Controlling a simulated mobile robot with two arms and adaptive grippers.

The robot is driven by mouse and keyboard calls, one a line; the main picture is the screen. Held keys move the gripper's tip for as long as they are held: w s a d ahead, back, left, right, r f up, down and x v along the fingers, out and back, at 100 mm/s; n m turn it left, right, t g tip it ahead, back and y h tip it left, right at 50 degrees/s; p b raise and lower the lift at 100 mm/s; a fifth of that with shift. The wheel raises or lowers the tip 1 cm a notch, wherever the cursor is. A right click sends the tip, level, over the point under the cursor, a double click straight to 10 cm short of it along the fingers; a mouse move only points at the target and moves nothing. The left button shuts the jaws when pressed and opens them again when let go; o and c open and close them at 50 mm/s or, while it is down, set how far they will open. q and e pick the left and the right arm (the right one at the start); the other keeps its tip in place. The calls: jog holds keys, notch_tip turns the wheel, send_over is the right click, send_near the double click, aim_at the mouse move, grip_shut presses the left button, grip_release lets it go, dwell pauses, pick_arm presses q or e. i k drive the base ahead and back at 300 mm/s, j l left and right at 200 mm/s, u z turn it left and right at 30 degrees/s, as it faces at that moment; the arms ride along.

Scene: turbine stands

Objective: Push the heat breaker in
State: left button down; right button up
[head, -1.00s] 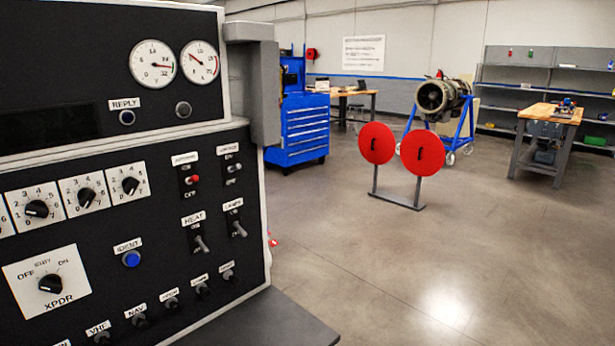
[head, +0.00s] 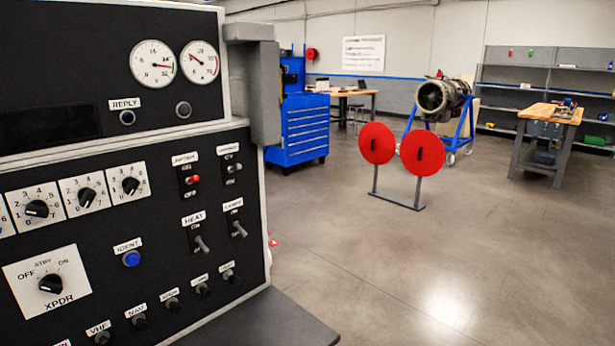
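A black control panel (head: 85,228) fills the left of the head view. A row of dark round breakers slants up along its lower edge. Those labelled VHF (head: 102,337) and NAV (head: 139,321) are at its left; further right are three more, a third breaker (head: 172,304), a fourth breaker (head: 202,288) and a rightmost breaker (head: 228,274). Their labels are too small to read surely, so I cannot tell which is heat. A toggle switch labelled HEAT (head: 200,243) sits above the row. Neither of my grippers is in view.
A grey ledge (head: 262,322) juts out below the panel. Two red discs on a stand (head: 397,203), a blue tool cabinet (head: 303,130), a turbine on a blue stand (head: 441,98) and a wooden workbench (head: 550,112) stand beyond. The floor between is clear.

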aim_at(234, 281)
jog(key=u, duration=0.5)
jog(key=k+j+u, duration=0.15)
jog(key=k+u, duration=0.3)
jog(key=k+j+u, duration=0.3)
jog(key=u, duration=0.2)
jog(key=k+j, duration=0.6)
jog(key=i+l, duration=0.2)
jog(key=l, duration=0.2)
jog(key=i+l, duration=0.2)
jog(key=l, duration=0.2)
jog(key=i+l, duration=0.2)
jog(key=l, duration=0.2)
jog(key=i+l, duration=0.2)
jog(key=l, duration=0.2)
jog(key=i+l, duration=0.2)
jog(key=l, duration=0.2)
jog(key=i+l, duration=0.2)
jog(key=l, duration=0.2)
